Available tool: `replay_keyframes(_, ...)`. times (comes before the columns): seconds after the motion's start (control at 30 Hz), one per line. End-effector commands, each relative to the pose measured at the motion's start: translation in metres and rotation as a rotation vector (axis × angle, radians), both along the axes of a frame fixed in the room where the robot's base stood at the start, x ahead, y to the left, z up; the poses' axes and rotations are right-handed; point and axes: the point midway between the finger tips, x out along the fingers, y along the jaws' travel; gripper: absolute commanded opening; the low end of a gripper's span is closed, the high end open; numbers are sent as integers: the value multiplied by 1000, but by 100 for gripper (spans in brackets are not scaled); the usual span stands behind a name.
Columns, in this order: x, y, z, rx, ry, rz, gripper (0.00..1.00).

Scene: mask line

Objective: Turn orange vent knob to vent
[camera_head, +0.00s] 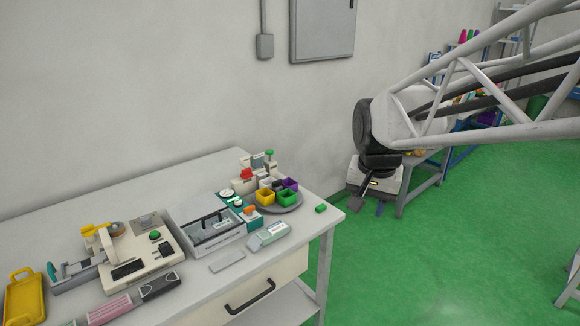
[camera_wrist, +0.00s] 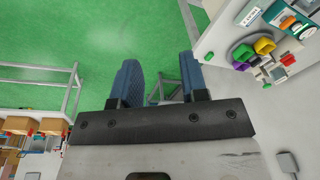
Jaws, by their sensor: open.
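A small orange part (camera_head: 249,210), which looks like the vent knob, sits on a teal and white unit near the right end of the white workbench (camera_head: 300,240). It also shows in the wrist view at the upper right (camera_wrist: 288,22). Its pointer direction is too small to read. My gripper (camera_head: 369,203) hangs past the bench's right end, over the green floor, well apart from the knob. In the wrist view its two blue fingers (camera_wrist: 161,78) are spread, with nothing between them.
A green block (camera_head: 321,208) lies near the bench edge. The space above the bench is clear.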

Motion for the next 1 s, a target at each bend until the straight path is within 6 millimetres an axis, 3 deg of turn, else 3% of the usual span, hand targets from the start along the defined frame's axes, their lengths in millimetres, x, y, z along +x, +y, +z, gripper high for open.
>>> replay_keyframes(0.53,121,87,-23,25,58,-160,40)
replay_keyframes(1.0,210,179,-68,32,102,-302,40)
